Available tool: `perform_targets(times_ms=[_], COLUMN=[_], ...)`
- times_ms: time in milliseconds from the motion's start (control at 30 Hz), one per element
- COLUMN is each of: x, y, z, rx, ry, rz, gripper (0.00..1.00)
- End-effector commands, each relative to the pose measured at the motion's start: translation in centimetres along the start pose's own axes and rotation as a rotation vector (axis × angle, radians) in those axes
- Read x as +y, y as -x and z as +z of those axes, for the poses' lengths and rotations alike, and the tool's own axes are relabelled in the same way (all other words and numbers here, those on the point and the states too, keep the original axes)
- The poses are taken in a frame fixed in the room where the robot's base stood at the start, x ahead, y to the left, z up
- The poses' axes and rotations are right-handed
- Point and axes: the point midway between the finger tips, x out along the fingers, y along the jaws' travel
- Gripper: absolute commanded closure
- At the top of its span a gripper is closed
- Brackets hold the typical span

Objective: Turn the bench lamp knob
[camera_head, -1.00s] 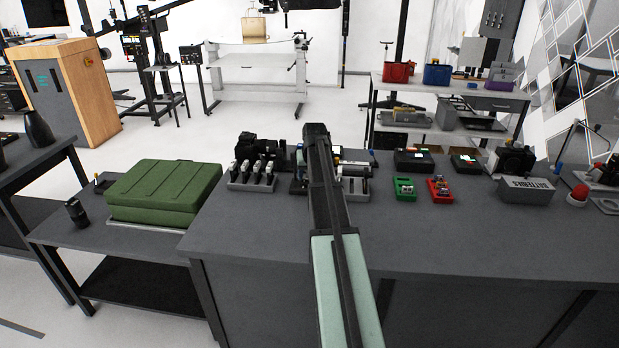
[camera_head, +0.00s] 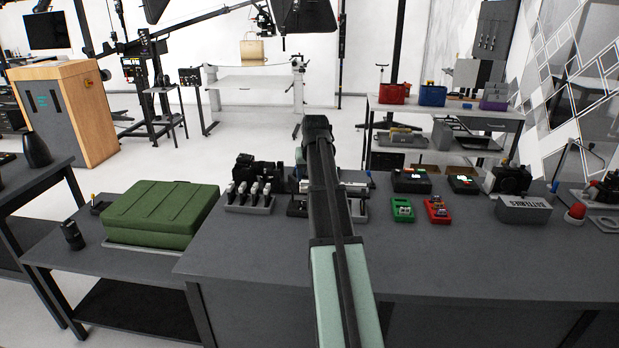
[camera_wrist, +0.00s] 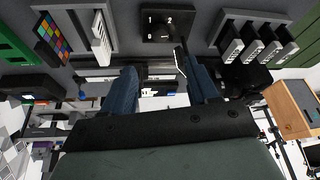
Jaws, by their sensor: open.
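A black panel marked 0, 1 and 2 (camera_wrist: 168,22) lies at the top middle of the wrist view, with a dark knob-like part near its centre. I cannot tell for sure that this is the bench lamp knob. My gripper (camera_wrist: 163,78) shows two blue fingers, spread apart with nothing clearly held between them. The panel lies beyond the fingertips, apart from them. A thin dark piece with a white edge (camera_wrist: 181,62) shows beside the right finger.
On the dark bench (camera_head: 470,260) stand a grey rack of several upright pieces (camera_head: 249,203), a green tray (camera_head: 402,208), a red tray (camera_head: 437,208) and a grey labelled box (camera_head: 523,209). A green case (camera_head: 160,212) sits on the lower table at left. The bench front is mostly clear.

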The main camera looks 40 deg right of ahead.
Motion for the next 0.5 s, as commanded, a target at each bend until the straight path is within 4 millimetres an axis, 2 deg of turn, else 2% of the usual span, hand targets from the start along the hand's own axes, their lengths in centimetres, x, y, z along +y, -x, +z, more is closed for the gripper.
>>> perform_targets(times_ms=[267, 367, 500], x=[0.4, 1.5, 4.1], y=[0.0, -0.1, -0.3], z=[0.0, 0.1, -0.1], rx=[0.0, -0.001, -0.004], ry=[-0.004, -0.018, -0.049], rz=[0.002, 0.008, 0.02], gripper=[0.41, 0.41, 0.41])
